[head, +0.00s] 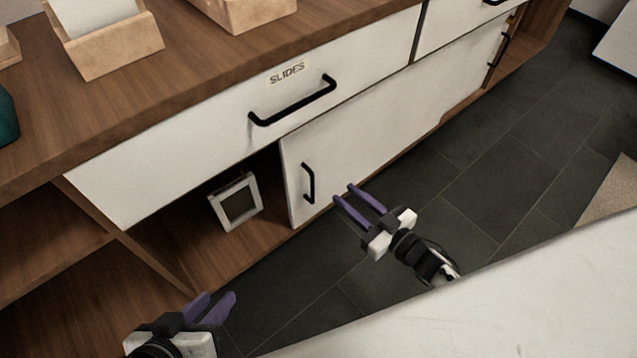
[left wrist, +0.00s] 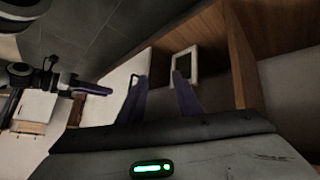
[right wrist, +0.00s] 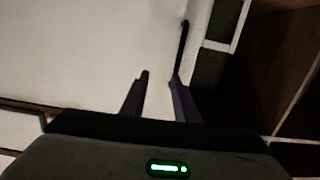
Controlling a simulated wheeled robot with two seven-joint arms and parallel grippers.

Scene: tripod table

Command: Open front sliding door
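The white front sliding door (head: 385,125) covers the middle and right of the lower cabinet. Its black vertical handle (head: 307,183) is near the door's left edge; the handle also shows in the right wrist view (right wrist: 183,42). My right gripper (head: 344,205) is open and empty, its purple fingers pointing at the door just right of the handle. In the right wrist view the handle lines up with the right fingertip; I cannot tell whether they touch. My left gripper (head: 212,302) is open and empty, low in front of the cabinet's open left part.
A white-framed object (head: 236,201) stands in the open compartment left of the door. Above is a drawer labelled SLIDES (head: 230,130) with a black handle (head: 293,102). Another handle (head: 498,50) is at the far right. A white surface (head: 500,300) fills the lower right; dark floor (head: 470,180) is clear.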

